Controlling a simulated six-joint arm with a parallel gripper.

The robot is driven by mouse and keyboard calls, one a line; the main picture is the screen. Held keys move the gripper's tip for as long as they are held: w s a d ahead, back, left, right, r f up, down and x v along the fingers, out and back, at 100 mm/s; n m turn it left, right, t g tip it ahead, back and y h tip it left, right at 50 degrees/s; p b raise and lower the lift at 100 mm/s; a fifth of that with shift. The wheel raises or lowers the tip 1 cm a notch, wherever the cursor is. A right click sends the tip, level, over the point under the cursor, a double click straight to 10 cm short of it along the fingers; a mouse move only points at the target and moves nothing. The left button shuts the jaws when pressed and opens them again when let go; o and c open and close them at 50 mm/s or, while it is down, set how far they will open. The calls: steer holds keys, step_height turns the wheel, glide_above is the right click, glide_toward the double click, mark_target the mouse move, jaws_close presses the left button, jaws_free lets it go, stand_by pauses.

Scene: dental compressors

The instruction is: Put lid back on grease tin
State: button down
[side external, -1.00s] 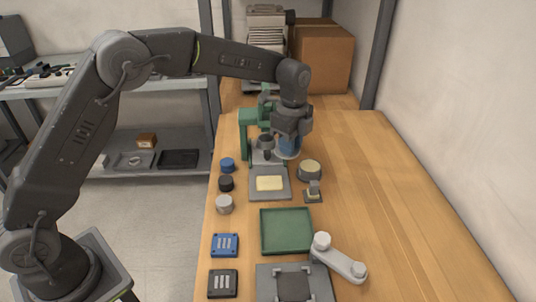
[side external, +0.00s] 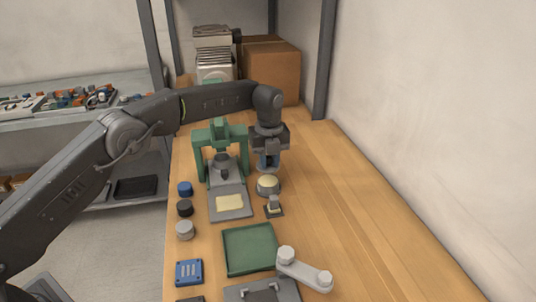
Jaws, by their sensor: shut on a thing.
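The open grease tin (side external: 268,185) is a short, round grey tin with cream-coloured grease showing at its top. It stands on the wooden bench, right of the green press. My gripper (side external: 268,163) points down just behind and above the tin in the picture. It is shut on the lid (side external: 268,171), a thin grey disc mostly hidden under the bluish fingertips. The lid looks close above the tin's far side, and the grease still shows in front of it. I cannot tell the exact gap between lid and tin.
The green press (side external: 220,135) stands close left of my gripper. A small block on a dark plate (side external: 273,207) sits just in front of the tin. A green tray (side external: 249,250) and a grey link (side external: 305,270) lie nearer. The bench's right side is clear.

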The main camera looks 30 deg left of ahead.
mark_target(269, 166)
steer(key=shift+f, duration=2.2)
steer(key=shift+f, duration=0.2)
stand_by(0.5)
steer(key=shift+c, duration=2.1)
jaws_free()
steer(key=shift+r, duration=3.5)
steer(key=shift+c, duration=0.3)
jaws_close()
